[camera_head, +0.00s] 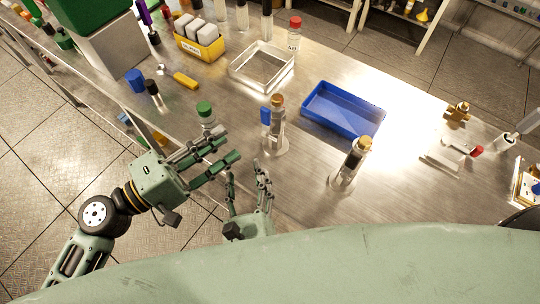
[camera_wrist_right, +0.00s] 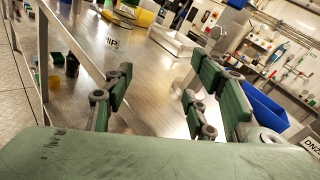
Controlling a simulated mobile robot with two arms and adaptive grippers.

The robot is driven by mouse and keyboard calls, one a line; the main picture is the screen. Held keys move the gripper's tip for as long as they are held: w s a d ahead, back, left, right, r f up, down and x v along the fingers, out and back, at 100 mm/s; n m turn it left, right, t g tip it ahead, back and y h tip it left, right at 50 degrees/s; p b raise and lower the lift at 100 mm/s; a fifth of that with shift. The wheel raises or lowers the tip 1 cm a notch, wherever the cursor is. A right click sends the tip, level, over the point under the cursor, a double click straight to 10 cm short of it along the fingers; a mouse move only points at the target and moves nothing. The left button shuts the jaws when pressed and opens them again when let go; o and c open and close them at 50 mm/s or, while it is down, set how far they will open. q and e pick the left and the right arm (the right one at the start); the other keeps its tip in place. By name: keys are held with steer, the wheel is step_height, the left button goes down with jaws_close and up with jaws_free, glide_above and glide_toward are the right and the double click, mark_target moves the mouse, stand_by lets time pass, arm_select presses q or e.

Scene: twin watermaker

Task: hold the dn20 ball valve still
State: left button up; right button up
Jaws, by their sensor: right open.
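I cannot tell for certain which piece is the DN20 ball valve. An upright piece with a brass-coloured top and a blue part at its side (camera_head: 277,128) stands on a clear round base mid-bench. A similar upright piece with a dark body (camera_head: 354,160) stands to its right. A small brass fitting (camera_head: 458,113) lies at the far right. My left gripper (camera_head: 232,146) is open over the bench's near edge, left of the blue-sided piece. My right gripper (camera_head: 247,172) is open and empty below that piece; its spread fingers show in the right wrist view (camera_wrist_right: 160,78).
A blue tray (camera_head: 343,122) and a clear square tray (camera_head: 240,77) lie behind. A green-capped bottle (camera_head: 205,113) stands just beyond my left fingers. A yellow box (camera_head: 216,50) is at the back. A partly cut-off "DN2" label (camera_wrist_right: 312,146) shows at the wrist view's right edge.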

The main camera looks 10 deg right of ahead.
mark_target(275, 135)
steer(key=w+d+r+m+h, duration=0.1)
steer(key=d+m, duration=0.1)
steer(key=w+d+m+h, duration=0.1)
steer(key=d+m+h, duration=0.1)
steer(key=w+d+r+m+h, duration=0.1)
steer(key=d+m+h, duration=0.1)
steer(key=m, duration=0.1)
steer(key=shift+w+d+r+g, duration=0.2)
steer(key=shift+w+r+g, duration=0.1)
steer(key=shift+w, duration=0.1)
steer(key=x, duration=0.7)
steer(key=shift+w+d, duration=0.1)
steer(key=shift+d, duration=0.1)
steer(key=shift+c, duration=0.3)
jaws_close()
stand_by(0.6)
steer(key=shift+c, duration=0.8)
jaws_free()
steer(key=shift+c, duration=0.4)
